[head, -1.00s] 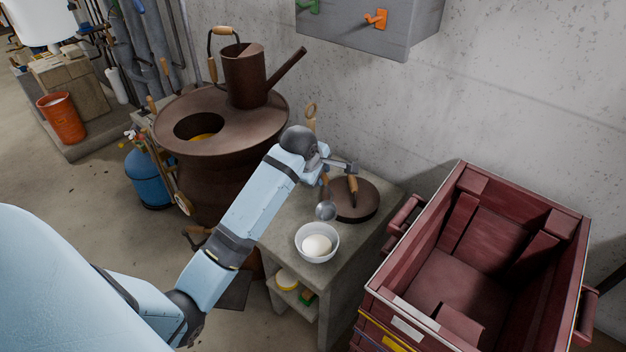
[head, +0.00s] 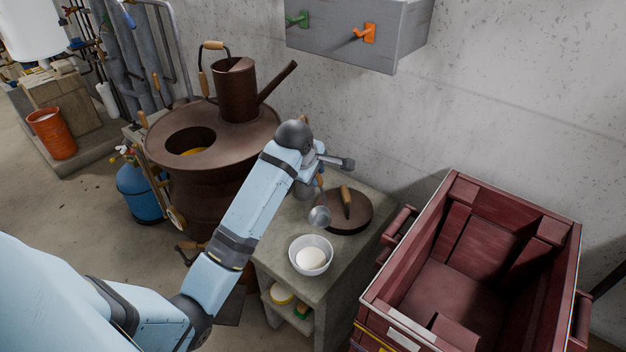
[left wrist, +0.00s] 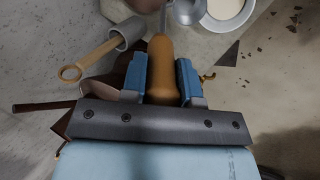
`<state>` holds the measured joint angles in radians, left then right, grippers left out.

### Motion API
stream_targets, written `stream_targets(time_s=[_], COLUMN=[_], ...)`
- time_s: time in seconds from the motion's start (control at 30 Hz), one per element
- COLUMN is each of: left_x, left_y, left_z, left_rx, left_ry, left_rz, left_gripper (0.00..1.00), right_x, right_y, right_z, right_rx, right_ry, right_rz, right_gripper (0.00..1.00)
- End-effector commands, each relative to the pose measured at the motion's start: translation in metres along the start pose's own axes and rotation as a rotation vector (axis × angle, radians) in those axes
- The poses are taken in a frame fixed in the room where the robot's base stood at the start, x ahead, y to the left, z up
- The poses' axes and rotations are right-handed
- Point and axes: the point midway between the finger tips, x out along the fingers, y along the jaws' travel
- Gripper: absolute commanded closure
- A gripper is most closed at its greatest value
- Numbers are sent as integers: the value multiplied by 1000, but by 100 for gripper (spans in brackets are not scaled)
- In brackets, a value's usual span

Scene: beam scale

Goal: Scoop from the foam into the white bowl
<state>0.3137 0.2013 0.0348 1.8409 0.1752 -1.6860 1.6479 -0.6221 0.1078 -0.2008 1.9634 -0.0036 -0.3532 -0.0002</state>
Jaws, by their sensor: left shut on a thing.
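My left gripper (left wrist: 162,80) is shut on the wooden handle (left wrist: 163,62) of a metal ladle. The ladle's round grey head (head: 319,217) hangs just behind the white bowl (head: 311,242), apart from it in the head view. The ladle head (left wrist: 186,11) and white bowl (left wrist: 247,14) also show at the top of the left wrist view. The bowl stands on a grey stand and holds a pale, rounded mass (head: 311,259). A brown vat (head: 228,143) has a round opening with something yellow inside; I cannot tell whether this is foam. My right gripper is out of view.
A dark lid (head: 356,217) with a wooden handle lies behind the bowl on the grey stand (head: 345,250). A watering can (head: 237,90) stands on the vat. A dark red crate (head: 455,285) is at the right. A grey wall box (head: 340,40) hangs above.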

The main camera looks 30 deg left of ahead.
Motion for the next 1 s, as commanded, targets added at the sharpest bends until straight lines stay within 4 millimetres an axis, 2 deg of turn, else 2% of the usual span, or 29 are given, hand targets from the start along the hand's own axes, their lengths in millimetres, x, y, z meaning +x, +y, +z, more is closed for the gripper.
stream_targets(time_s=[0.5, 0.87, 1.0], left_x=[-34, -36, -33], left_y=[18, 19, 25], left_z=[0, -1, -9], left_rx=[0, 0, 0], left_ry=[0, 0, 0], left_rz=[2, -4, -61], left_gripper=[98, 98, 98], right_x=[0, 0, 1], right_y=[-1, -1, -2], right_z=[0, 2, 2], right_rx=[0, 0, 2], right_ry=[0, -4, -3], right_rz=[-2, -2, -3], right_gripper=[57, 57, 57])
